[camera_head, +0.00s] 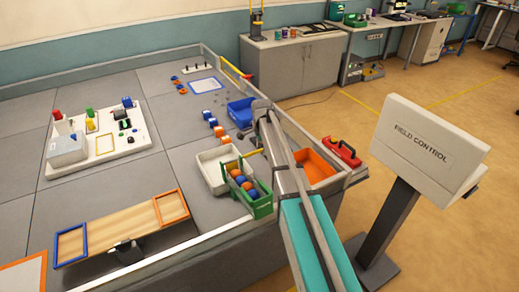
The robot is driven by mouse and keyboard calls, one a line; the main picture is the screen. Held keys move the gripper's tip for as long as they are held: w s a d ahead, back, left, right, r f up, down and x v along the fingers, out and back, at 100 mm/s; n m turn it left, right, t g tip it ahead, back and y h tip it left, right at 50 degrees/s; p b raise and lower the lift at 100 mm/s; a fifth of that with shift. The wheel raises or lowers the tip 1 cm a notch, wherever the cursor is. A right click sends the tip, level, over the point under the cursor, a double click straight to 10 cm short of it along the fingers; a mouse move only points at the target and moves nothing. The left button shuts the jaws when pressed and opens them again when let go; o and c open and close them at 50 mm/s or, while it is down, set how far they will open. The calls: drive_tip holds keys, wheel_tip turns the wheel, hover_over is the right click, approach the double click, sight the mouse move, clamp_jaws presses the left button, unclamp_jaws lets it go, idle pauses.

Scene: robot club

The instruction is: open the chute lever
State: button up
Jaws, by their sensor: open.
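A yellow bar with a red end (236,68) rests at the back corner of the field wall and looks like a lever. I cannot tell for sure whether it is the chute lever, or whether it is open or shut.
A tilted "FIELD CONTROL" panel (424,145) stands on a post at the right. Floor behind the panel is clear.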

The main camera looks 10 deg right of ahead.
clamp_jaws()
